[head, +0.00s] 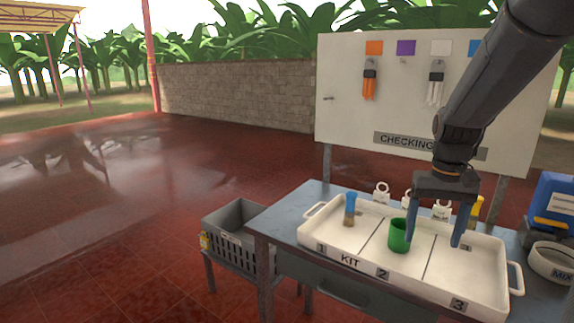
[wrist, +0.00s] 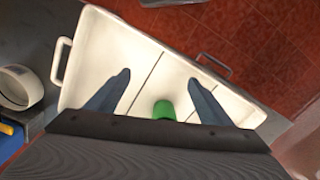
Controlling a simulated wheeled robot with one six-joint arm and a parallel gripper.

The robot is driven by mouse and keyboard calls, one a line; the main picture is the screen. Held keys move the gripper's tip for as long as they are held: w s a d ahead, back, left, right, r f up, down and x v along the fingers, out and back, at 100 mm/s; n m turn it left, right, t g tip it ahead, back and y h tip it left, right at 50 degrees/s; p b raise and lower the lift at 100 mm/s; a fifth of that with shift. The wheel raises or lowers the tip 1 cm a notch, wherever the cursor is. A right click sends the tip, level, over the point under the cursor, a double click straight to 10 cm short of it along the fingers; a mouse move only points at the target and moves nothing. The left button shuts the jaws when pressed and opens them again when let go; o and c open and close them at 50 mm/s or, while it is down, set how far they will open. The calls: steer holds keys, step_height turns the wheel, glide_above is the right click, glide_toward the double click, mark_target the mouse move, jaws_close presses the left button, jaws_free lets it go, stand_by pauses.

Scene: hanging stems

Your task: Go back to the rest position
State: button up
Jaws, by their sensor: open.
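My gripper (head: 434,240) is open, its two fingers pointing down over the right part of the white kit tray (head: 337,262). Nothing shows between the fingers in the head view. A green cup (head: 399,236) stands in compartment 2 of the tray, just left of the fingers. In the wrist view my gripper (wrist: 160,95) is spread over the tray (wrist: 103,42), and the green cup (wrist: 163,110) shows between and below the fingers, partly cut off by my gripper body. A blue-topped bottle (head: 350,209) stands in compartment 1. Compartment 3 looks empty where visible.
A "CHECKING" board (head: 350,110) stands behind the table with orange tools (head: 369,84) and white tools (head: 435,90) hanging. White ringed tags (head: 382,195) and a yellow item (head: 476,208) are behind the tray. A grey crate (head: 236,240) stands left; a MIX bowl (head: 552,262) right.

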steer(key=s+a+f+n, duration=0.1)
steer(key=s+a+f, duration=0.3)
steer(key=s+a, duration=0.3)
steer(key=s+a+f+n, duration=0.1)
steer(key=s+a+f, duration=0.3)
steer(key=s+a, duration=0.3)
steer(key=shift+s+a+f+n+t, duration=0.35)
steer(key=shift+s+a+n+t, duration=0.05)
steer(key=shift+s, duration=0.15)
